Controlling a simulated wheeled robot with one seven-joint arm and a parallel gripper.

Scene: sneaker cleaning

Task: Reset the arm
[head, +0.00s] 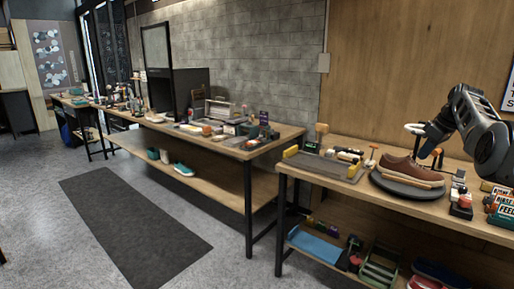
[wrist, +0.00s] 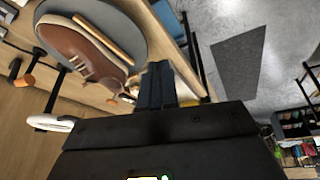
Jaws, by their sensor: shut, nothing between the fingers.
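My gripper (head: 424,147) is at the right of the head view, above the bench and close to the brown sneaker (head: 408,170). The sneaker rests on a round dark turntable (head: 384,184). In the wrist view the gripper's dark fingers (wrist: 158,72) are together with nothing between them. There the sneaker (wrist: 82,50) lies to the upper left on the grey disc (wrist: 140,22), apart from the fingers. My arm hides part of the bench behind it in the head view.
A white oval piece (head: 414,128) stands close behind my gripper. Brushes, bottles and small boxes (head: 502,204) crowd the right bench (head: 330,192). A tray (head: 325,165) lies left of the turntable. A second bench (head: 220,148) stands left; open floor with a dark mat (head: 130,222) lies in front.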

